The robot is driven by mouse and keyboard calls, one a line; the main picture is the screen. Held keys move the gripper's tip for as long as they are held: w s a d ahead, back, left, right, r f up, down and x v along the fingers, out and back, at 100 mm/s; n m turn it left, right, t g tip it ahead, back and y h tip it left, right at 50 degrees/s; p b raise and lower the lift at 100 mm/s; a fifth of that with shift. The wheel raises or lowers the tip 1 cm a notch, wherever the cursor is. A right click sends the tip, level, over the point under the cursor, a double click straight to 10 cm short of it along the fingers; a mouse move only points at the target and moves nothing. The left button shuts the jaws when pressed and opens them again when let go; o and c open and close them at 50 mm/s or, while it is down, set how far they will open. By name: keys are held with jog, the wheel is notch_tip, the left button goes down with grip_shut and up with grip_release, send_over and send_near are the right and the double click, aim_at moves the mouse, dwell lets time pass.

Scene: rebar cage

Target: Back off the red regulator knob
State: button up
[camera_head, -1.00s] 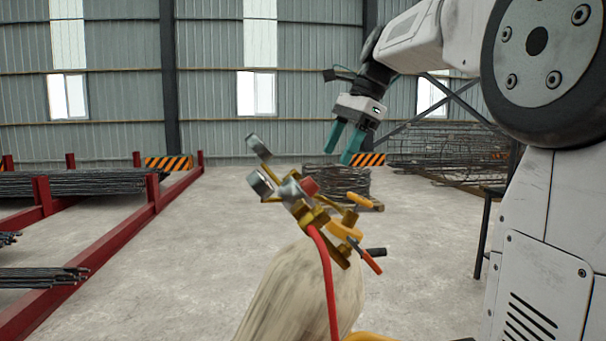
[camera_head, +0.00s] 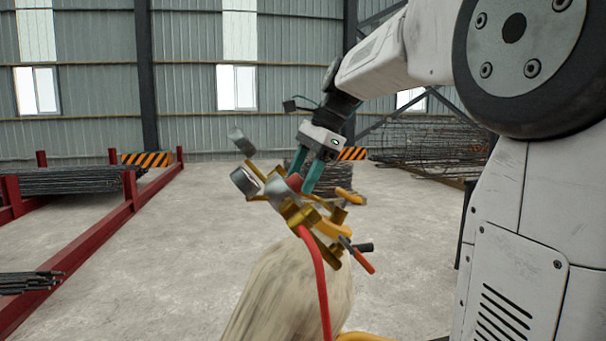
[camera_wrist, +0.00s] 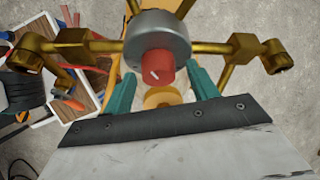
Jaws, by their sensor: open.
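The red regulator knob (camera_wrist: 159,68) has a white mark and sits at the front of a round silver regulator body (camera_wrist: 158,42) with brass fittings. In the head view the knob (camera_head: 296,181) shows beside my gripper's teal fingers. My gripper (camera_head: 311,186) is open and comes down from above. In the wrist view my gripper (camera_wrist: 164,92) has one finger on each side, just below the knob, with the knob between or slightly ahead of the tips. I cannot tell whether the fingers touch it. Two gauges (camera_head: 244,182) stand to the left of the knob.
A pale cylinder (camera_head: 290,295) stands under the regulator. A red hose (camera_head: 319,275) hangs down its front. Brass valves and a torch with a red-orange handle (camera_head: 362,261) sit close on the right. A red rack with rebar (camera_head: 75,180) is at the left.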

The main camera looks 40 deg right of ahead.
jog(key=c, duration=1)
jog(key=n+t, duration=0.2)
jog(key=n, duration=0.2)
jog(key=shift+s, duration=0.2)
jog(key=n+t, duration=0.2)
jog(key=n, duration=0.1)
jog(key=shift+s+f+n, duration=0.1)
jog(key=shift+s+n, duration=0.05)
jog(key=shift+n, duration=0.25)
jog(key=n, duration=0.2)
jog(key=n+t+y, duration=0.1)
jog(key=n, duration=0.1)
jog(key=shift+f+t, duration=0.1)
jog(key=shift+t, duration=0.2)
jog(key=shift+s+d+f+n+t+y, duration=0.1)
jog(key=shift+n+t+y, duration=0.3)
jog(key=shift+n, duration=0.75)
jog(key=shift+d+f+n+t+y, duration=0.1)
jog(key=shift+n+y, duration=0.5)
jog(key=shift+n, duration=0.55)
jog(key=shift+a, duration=0.1)
